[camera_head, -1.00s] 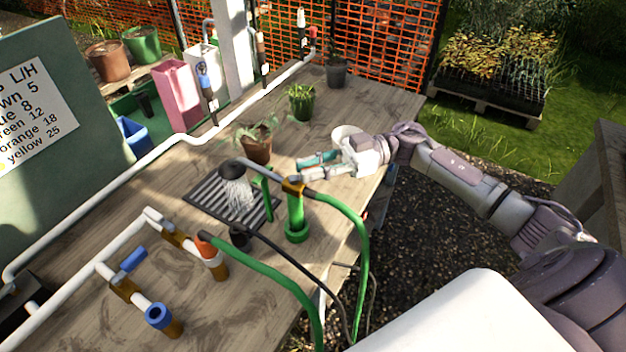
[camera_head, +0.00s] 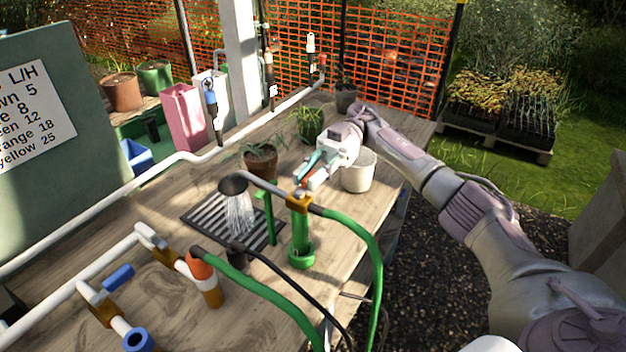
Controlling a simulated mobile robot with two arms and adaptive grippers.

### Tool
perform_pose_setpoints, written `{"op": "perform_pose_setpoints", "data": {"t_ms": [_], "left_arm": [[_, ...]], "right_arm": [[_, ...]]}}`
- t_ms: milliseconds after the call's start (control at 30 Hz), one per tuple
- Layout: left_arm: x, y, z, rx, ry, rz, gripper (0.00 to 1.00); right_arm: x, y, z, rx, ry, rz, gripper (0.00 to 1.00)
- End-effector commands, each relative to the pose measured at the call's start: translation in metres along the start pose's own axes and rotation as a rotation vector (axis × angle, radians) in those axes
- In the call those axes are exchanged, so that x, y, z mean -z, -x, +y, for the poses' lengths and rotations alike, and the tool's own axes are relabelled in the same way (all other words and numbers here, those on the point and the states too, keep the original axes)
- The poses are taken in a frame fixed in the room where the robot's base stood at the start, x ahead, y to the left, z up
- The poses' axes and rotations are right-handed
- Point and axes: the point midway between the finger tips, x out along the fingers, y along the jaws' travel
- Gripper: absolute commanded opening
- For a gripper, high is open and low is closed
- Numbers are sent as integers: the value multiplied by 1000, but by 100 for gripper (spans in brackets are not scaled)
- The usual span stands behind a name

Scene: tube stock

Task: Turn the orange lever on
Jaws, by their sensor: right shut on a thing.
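The orange lever (camera_head: 305,174) shows as a small orange piece at the tips of my right gripper (camera_head: 309,173). The fingers are shut on it and hide part of it. It sits just above a brown-gold fitting (camera_head: 300,201) on top of a green stand (camera_head: 300,236). A grey pipe runs from this fitting to a dark shower head (camera_head: 233,185). Pale water-like streaks (camera_head: 239,213) fall from the head onto a slatted grate. My left gripper is not in view.
A white pot (camera_head: 358,172) stands close beside my right gripper. Potted plants (camera_head: 261,160) stand behind the grate. Green hoses (camera_head: 362,235) cross the table front. White pipes, an orange-capped fitting (camera_head: 203,272) and blue-ended valves (camera_head: 138,340) fill the left side.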

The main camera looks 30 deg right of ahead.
Motion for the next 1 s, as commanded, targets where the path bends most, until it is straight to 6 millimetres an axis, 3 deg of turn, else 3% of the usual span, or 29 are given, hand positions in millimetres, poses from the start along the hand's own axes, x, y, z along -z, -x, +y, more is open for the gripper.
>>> {"op": "perform_pose_setpoints", "data": {"t_ms": [500,533,667,1000], "left_arm": [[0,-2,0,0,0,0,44],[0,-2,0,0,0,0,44],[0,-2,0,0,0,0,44],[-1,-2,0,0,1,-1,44]], "right_arm": [[-3,-1,1,21,-5,0,0],[-3,-1,1,21,-5,0,21],[-2,-1,1,20,-4,0,43],[2,0,1,19,0,0,44]]}}
